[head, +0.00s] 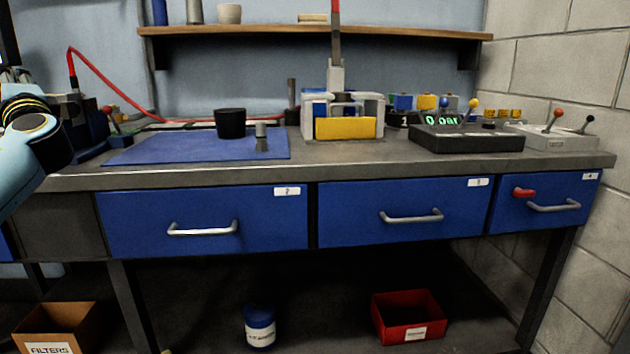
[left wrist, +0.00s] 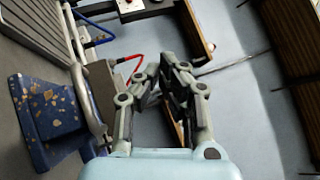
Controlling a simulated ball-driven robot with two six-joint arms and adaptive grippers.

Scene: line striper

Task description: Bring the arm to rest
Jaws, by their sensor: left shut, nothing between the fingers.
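My left arm (head: 30,140) comes in at the left edge of the head view, in front of the bench's left end. Its gripper is not clearly seen there. In the left wrist view my left gripper (left wrist: 163,68) is shut, with its fingers together and nothing between them. That view is strongly tilted, and the gripper appears in front of a pale blue wall, touching nothing that I can make out. My right arm and right gripper are in neither view.
The workbench (head: 400,168) holds a blue mat (head: 180,150) with a black cup (head: 230,123), a fixture with a yellow front (head: 345,128), and a control box reading "0 bar" (head: 465,140). A red hose (head: 110,80) arches near my arm. A shelf (head: 400,33) runs above.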

